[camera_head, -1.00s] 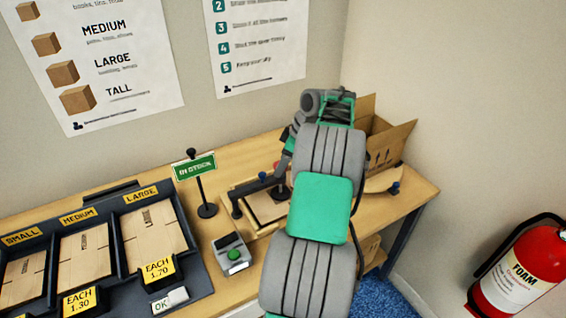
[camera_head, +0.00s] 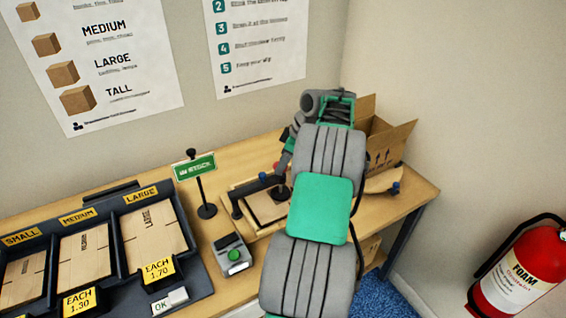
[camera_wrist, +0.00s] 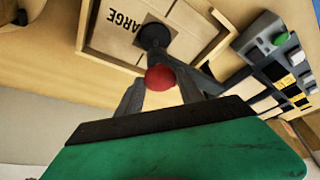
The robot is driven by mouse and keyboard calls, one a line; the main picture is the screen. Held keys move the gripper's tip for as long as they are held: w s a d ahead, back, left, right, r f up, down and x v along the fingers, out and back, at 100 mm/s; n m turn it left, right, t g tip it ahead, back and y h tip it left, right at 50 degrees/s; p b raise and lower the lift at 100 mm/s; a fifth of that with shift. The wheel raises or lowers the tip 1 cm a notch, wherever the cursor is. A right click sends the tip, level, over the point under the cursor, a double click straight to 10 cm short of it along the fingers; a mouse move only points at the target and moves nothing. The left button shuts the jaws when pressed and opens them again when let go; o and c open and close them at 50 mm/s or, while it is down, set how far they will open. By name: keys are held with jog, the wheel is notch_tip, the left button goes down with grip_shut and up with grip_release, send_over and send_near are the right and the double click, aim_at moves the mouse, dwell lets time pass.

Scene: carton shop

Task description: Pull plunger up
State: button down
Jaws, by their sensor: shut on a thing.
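The plunger shows in the wrist view as a red knob (camera_wrist: 160,77) above a round black foot (camera_wrist: 155,36). The foot is over a flat carton marked LARGE (camera_wrist: 122,22) in a wooden frame (camera_wrist: 88,30); I cannot tell whether it touches the carton. My gripper (camera_wrist: 160,82) is shut on the red knob, with one grey finger on each side. In the head view my arm hides most of the gripper, and the wooden frame (camera_head: 238,190) shows to the left of the arm.
A device with a green button (camera_head: 234,255) stands left of the frame. A black rack (camera_head: 195,262) of flat cartons is at the left. An open carton (camera_head: 388,135) stands behind my arm at the right.

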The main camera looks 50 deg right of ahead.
notch_tip(320, 180, up, 6)
jog(key=p, duration=0.4)
jog(key=shift+p, duration=0.4)
jog(key=shift+w+d+f, duration=0.1)
jog(key=c, duration=1.1)
grip_release()
jog(key=shift+c, duration=0.2)
jog(key=o, duration=0.4)
